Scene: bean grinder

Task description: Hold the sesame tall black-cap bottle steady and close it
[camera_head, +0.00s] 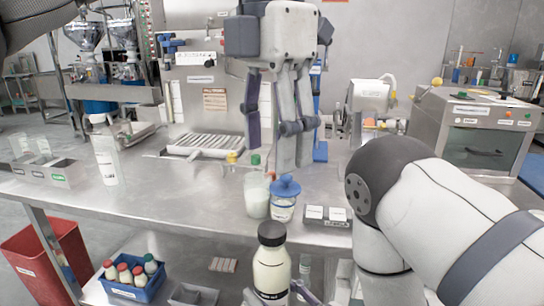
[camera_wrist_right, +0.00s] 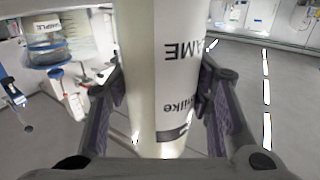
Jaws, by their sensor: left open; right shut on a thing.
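My right gripper (camera_head: 278,297) is shut around the bottle's lower body. In the right wrist view, the bottle (camera_wrist_right: 160,75) fills the middle between the two fingers, its printed label partly readable; its cap is out of that view. My left gripper (camera_head: 272,152) is open and empty, pointing down, well above and behind the bottle.
A blue-lidded jar (camera_head: 283,207) and a green-capped white bottle (camera_head: 257,196) stand close behind the sesame bottle. A small labelled box (camera_head: 327,216) lies right of them. A blue crate (camera_head: 132,286) of bottles sits low at front left.

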